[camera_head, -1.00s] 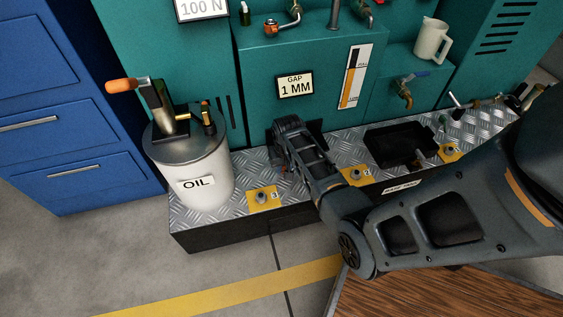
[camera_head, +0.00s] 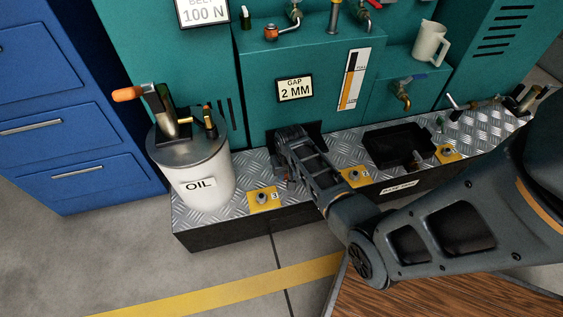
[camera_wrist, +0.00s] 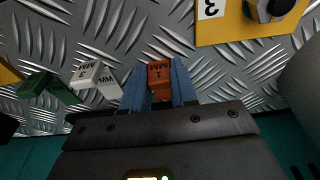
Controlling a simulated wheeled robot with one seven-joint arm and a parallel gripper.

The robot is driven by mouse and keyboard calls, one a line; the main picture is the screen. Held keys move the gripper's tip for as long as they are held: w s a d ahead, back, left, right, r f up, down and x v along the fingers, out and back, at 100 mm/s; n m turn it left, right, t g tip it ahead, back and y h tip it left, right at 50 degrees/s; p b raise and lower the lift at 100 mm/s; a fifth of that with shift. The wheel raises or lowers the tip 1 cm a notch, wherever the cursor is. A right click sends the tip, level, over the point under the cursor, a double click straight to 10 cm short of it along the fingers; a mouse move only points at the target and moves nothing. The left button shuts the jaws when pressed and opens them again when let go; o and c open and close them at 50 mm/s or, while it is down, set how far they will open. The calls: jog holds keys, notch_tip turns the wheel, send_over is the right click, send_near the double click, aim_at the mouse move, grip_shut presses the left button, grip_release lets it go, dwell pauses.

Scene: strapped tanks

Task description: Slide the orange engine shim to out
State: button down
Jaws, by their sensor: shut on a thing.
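The orange engine shim (camera_wrist: 158,76), a small block marked "1 MM", shows in the wrist view between the two blue fingers of my gripper (camera_wrist: 159,88). The fingers are shut on it. In the head view my gripper reaches down to the metal plinth in front of the teal machine, and my arm hides the shim. A white block (camera_wrist: 95,76) marked "3 MM" and a dark green block (camera_wrist: 48,87) lie left of the orange one in the wrist view. A gap display (camera_head: 295,88) on the machine reads "2 MM".
An oil drum (camera_head: 203,165) with a hand pump stands on the plinth left of my gripper. Yellow plates with bolts (camera_head: 264,199) line the plinth's front edge. A black tray (camera_head: 397,142) sits to the right. Blue drawers (camera_head: 70,135) stand at far left.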

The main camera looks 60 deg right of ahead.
jog(key=shift+s+a, duration=0.15)
jog(key=shift+a, duration=0.05)
jog(key=shift+s+a+p, duration=0.25)
jog(key=shift+a+p, duration=0.05)
jog(key=shift+p, duration=0.1)
jog(key=shift+s+a, duration=0.15)
jog(key=c, duration=0.8)
grip_release()
jog(key=shift+r, duration=0.1)
notch_tip(320, 180, up, 8)
jog(key=p, duration=0.4)
jog(key=shift+s+a+f, duration=0.25)
jog(key=shift+s+a, duration=0.1)
jog(key=shift+a, duration=0.1)
jog(key=shift+s, duration=0.1)
